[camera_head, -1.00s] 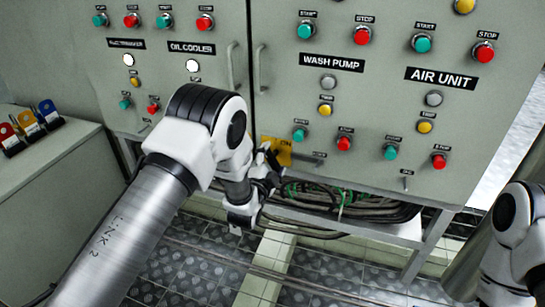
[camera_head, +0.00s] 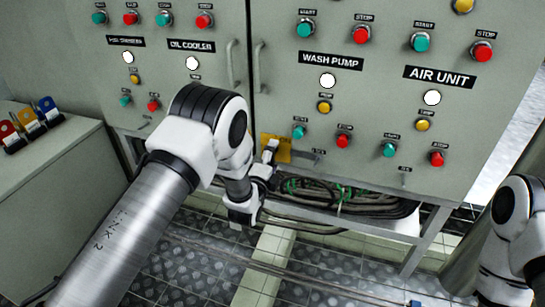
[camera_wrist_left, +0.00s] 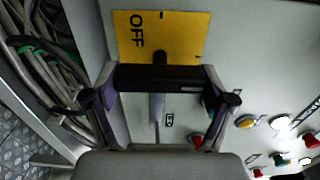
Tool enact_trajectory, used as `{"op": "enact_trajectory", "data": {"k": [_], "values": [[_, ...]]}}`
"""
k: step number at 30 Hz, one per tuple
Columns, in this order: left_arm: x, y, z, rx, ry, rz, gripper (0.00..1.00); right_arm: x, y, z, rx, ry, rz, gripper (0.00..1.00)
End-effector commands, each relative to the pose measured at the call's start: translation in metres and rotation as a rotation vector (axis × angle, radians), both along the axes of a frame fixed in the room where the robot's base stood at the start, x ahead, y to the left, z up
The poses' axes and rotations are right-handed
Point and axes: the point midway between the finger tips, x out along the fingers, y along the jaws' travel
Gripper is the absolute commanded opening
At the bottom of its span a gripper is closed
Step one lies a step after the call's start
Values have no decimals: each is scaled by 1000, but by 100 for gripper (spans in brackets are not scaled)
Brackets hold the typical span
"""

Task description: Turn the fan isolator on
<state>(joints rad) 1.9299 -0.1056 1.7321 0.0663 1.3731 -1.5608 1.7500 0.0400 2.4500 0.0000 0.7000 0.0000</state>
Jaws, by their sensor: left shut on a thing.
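The fan isolator's yellow plate (camera_head: 283,150) sits at the lower left corner of the right cabinet door in the head view, partly covered by my left gripper (camera_head: 268,158). In the left wrist view the plate (camera_wrist_left: 185,35) shows the word OFF. A dark handle (camera_wrist_left: 160,78) lies across in front of the plate's edge, between the two fingers of my left gripper (camera_wrist_left: 160,90), which is shut on it. No ON mark is visible now. My right gripper is out of view; only part of my right arm shows at the lower right of the head view.
Rows of buttons and lamps cover the doors, with a WASH PUMP label (camera_head: 331,61) and an AIR UNIT label (camera_head: 440,76). Loose cables (camera_head: 350,200) hang under the cabinet. A grey bench (camera_head: 45,170) with coloured padlock-like tags stands at the left.

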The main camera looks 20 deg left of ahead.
Motion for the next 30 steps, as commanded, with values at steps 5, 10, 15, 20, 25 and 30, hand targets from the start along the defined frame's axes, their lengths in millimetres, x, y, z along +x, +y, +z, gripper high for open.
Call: {"op": "enact_trajectory", "data": {"k": [5,10,15,20,25,30], "values": [[0,0,-1,3,1,-1,48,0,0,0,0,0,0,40],[0,0,-1,3,1,-1,100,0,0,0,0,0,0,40],[0,0,0,2,1,-1,100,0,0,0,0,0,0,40],[0,0,0,2,1,0,100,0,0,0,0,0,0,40],[-15,0,-1,2,4,-1,100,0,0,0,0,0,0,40],[-56,2,-1,3,5,0,100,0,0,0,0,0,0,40]]}}
